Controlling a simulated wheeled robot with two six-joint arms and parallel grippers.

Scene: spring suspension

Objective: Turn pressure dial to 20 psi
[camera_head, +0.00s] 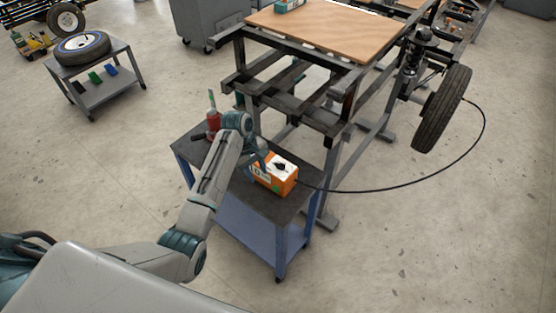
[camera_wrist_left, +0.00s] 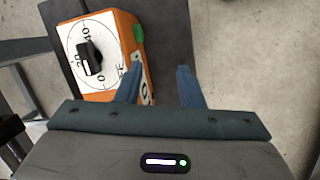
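The orange pressure box (camera_head: 275,174) stands on the dark top of a small blue cart, with a white dial face and black knob (camera_head: 281,166) on top. In the left wrist view the box (camera_wrist_left: 125,25) is at upper left. Its dial face (camera_wrist_left: 76,32) shows printed numbers, among them 20 and 40, and the black knob (camera_wrist_left: 92,58) sits at its middle. I cannot tell its exact reading. My left gripper (camera_wrist_left: 159,86) is open, with its fingers apart beside the box; one finger overlaps the box's edge in view. It also shows at the box's left in the head view (camera_head: 259,167). My right gripper is out of view.
A red bottle (camera_head: 212,116) stands on the cart (camera_head: 283,205), behind my left arm. A black hose (camera_head: 400,188) runs from the box to the wheel (camera_head: 442,110) on the dark frame (camera_head: 342,110). Open floor lies right of the cart.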

